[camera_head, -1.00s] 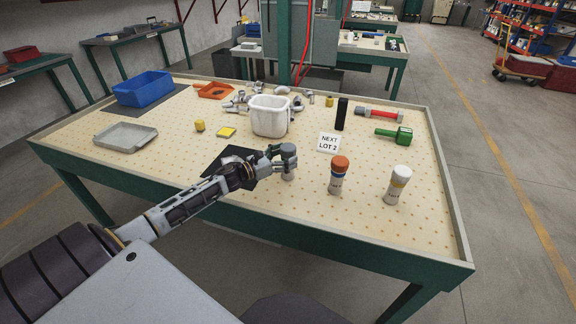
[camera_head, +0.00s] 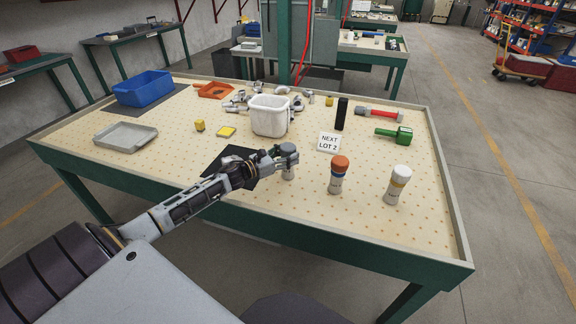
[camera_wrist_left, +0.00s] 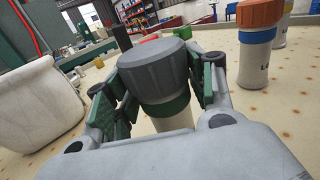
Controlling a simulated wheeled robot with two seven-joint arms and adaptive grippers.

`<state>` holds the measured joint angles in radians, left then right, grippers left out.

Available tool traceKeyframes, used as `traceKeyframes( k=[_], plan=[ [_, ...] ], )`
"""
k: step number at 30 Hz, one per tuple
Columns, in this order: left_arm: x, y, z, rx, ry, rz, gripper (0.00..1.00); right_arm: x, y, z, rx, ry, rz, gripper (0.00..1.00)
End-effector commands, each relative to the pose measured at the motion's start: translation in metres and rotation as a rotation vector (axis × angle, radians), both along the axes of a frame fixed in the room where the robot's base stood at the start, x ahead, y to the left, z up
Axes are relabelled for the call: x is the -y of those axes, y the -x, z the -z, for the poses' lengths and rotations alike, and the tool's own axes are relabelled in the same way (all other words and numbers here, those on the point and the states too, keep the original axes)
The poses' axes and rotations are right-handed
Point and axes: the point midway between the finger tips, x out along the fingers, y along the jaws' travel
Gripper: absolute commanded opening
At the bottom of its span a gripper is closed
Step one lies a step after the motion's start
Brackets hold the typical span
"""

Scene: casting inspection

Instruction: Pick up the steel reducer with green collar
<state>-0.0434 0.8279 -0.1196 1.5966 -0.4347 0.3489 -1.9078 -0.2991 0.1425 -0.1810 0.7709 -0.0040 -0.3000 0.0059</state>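The steel reducer with green collar (camera_wrist_left: 160,75) stands upright between the fingers of my left gripper (camera_wrist_left: 160,92) in the left wrist view. It has a dark grey cap, a green band below it and a pale lower body. The green finger pads lie against both sides of it. In the head view the reducer (camera_head: 289,173) stands on the table, its upper part mostly covered by my left gripper (camera_head: 285,154). My right gripper is in no view.
An orange-topped part (camera_head: 338,174) and a white-topped part (camera_head: 397,185) stand to the right. A white bin (camera_head: 270,116) is behind my gripper, with a sign (camera_head: 328,143) beside it. A black mat (camera_head: 222,160) lies under my wrist. The front right of the table (camera_head: 430,235) is clear.

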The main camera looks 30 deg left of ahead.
Motion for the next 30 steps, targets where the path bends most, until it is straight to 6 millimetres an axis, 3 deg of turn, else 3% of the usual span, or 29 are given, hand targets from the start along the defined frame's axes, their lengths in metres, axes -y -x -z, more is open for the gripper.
traceKeyframes(
  k=[2, 11, 23, 30],
  plan=[
    [0.000, 0.000, 0.000, 0.000, 0.000, 0.000, 0.40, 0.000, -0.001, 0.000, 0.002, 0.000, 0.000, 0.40],
    [0.000, 0.000, 0.000, 0.000, 0.000, 0.000, 0.01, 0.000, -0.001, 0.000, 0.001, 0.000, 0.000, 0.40],
    [0.000, 0.000, -0.003, 0.003, 0.000, 0.000, 0.00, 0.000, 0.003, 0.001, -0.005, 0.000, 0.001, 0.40],
    [0.000, 0.000, -0.017, 0.004, -0.001, 0.002, 0.00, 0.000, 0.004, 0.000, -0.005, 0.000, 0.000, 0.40]
  ],
)
